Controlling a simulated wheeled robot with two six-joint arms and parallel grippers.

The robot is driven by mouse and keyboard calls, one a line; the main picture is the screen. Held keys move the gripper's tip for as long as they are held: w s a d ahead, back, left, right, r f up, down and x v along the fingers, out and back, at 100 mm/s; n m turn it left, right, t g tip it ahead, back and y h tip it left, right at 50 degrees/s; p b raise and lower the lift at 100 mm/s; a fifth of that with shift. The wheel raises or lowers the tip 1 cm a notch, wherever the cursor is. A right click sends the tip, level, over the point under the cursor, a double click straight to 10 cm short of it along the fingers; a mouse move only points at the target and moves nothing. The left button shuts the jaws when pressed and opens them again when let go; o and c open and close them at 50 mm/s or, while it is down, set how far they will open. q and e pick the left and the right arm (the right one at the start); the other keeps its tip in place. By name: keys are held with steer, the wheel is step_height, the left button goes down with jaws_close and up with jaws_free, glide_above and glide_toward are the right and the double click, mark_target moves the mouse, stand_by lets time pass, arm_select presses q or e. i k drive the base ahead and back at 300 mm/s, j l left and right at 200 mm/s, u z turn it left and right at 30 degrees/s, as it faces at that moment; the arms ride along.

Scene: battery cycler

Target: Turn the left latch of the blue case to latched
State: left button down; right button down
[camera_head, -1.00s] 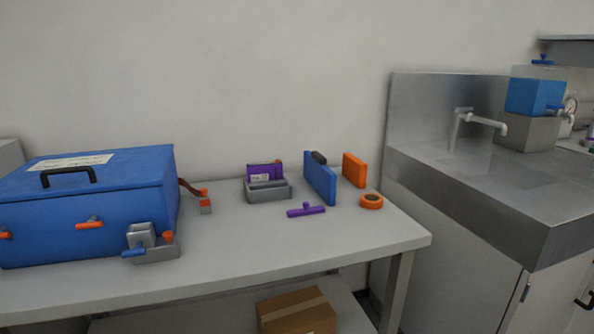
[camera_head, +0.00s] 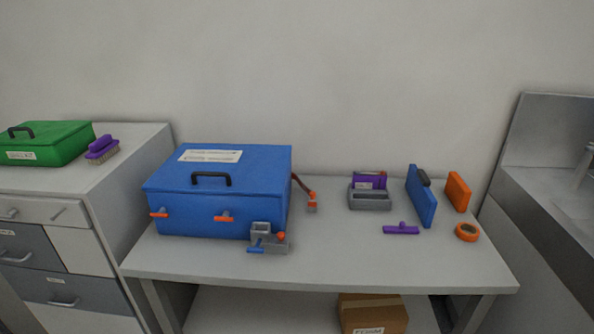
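The blue case (camera_head: 200,213) stands shut at the left of the grey table, with a black handle (camera_head: 211,178) and a white label on its lid. Its left latch (camera_head: 159,215) is an orange lever on the front face near the left edge, lying roughly horizontal. A second orange latch (camera_head: 224,218) sits to its right, also about horizontal. From this distance I cannot tell whether either latch is latched. Neither of my grippers is in view.
A grey fixture (camera_head: 268,239) with a blue handle stands by the case's front right corner. A grey table (camera_head: 330,255) also carries a purple-and-grey holder (camera_head: 369,194), blue panel (camera_head: 421,197) and orange tape roll (camera_head: 467,232). Drawers (camera_head: 65,248) with a green case (camera_head: 45,143) stand left.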

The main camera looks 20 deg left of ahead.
mark_target(161, 213)
steer(key=u, duration=1.55)
